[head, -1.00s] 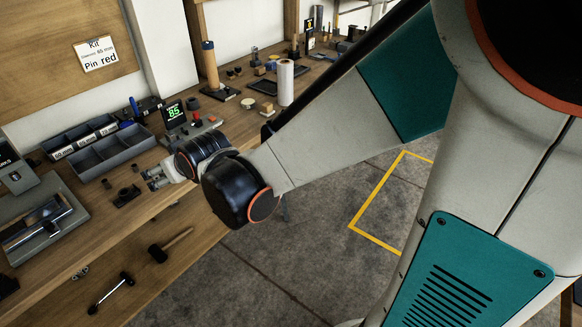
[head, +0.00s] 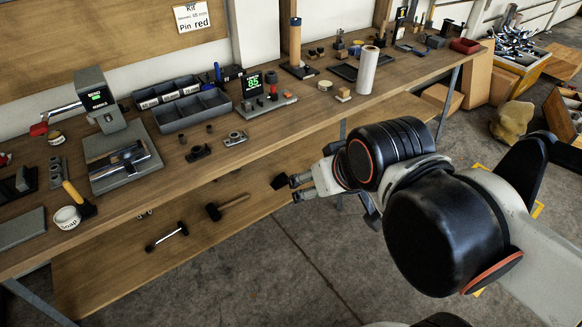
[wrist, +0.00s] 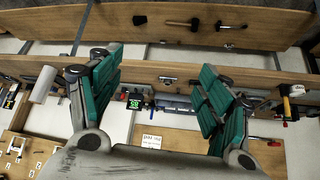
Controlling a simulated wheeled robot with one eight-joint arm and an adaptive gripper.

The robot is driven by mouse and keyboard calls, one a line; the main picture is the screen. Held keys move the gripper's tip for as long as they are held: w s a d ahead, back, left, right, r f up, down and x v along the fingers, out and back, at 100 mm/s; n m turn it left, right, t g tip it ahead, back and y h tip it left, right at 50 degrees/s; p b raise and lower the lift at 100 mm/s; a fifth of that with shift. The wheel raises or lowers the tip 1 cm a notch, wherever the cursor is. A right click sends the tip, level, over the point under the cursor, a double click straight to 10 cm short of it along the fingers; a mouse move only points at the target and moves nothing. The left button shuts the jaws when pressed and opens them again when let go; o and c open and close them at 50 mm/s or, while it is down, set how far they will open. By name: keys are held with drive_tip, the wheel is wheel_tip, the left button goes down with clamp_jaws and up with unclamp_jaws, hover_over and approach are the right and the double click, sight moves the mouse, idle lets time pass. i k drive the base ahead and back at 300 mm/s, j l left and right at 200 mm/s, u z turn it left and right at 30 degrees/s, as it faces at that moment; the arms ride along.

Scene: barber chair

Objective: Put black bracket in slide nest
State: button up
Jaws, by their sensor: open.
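A small black part (head: 198,153), which looks like the black bracket, lies on the workbench left of a silver bracket-like part (head: 236,138). A grey fixture (head: 122,180) with a silver slide-like piece (head: 120,160) stands further left; it looks like the slide nest, but I cannot make out its pocket. My gripper (head: 292,187) is in front of the bench edge, right of the black part and apart from it. In the wrist view its teal-padded fingers (wrist: 160,95) are spread wide with nothing between them. I cannot pick out the black part there.
Grey bins (head: 194,112) and a lit display (head: 253,83) stand behind the parts. The lower shelf holds a mallet (head: 230,206). A white roll (head: 368,70) stands further right. Floor is open in front.

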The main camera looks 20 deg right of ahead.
sight(125, 155)
drive_tip(key=i+j+u, duration=0.8)
drive_tip(key=i+u, duration=0.15)
drive_tip(key=i, duration=0.25)
drive_tip(key=k+j+z, duration=0.1)
drive_tip(key=k+j, duration=0.15)
drive_tip(key=i+l+u, duration=0.15)
drive_tip(key=i+l, duration=0.1)
drive_tip(key=l, duration=0.05)
